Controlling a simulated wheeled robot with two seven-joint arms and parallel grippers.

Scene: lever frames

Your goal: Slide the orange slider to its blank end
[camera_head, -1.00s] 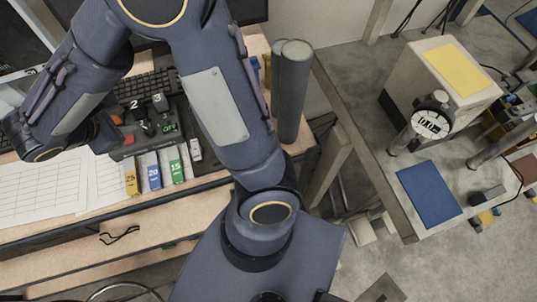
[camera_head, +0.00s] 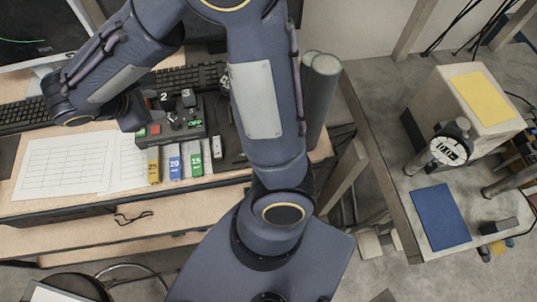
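A dark control box (camera_head: 176,134) stands on the wooden desk at the left. My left gripper is not in view.
Yellow, blue and green numbered blocks (camera_head: 173,163) stand in front of the box. A keyboard (camera_head: 180,78) lies behind, printed sheets (camera_head: 70,164) to the left. Grey cylinders (camera_head: 319,95) stand right of my arm. A side table (camera_head: 385,185) holds a dial gauge (camera_head: 450,150).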

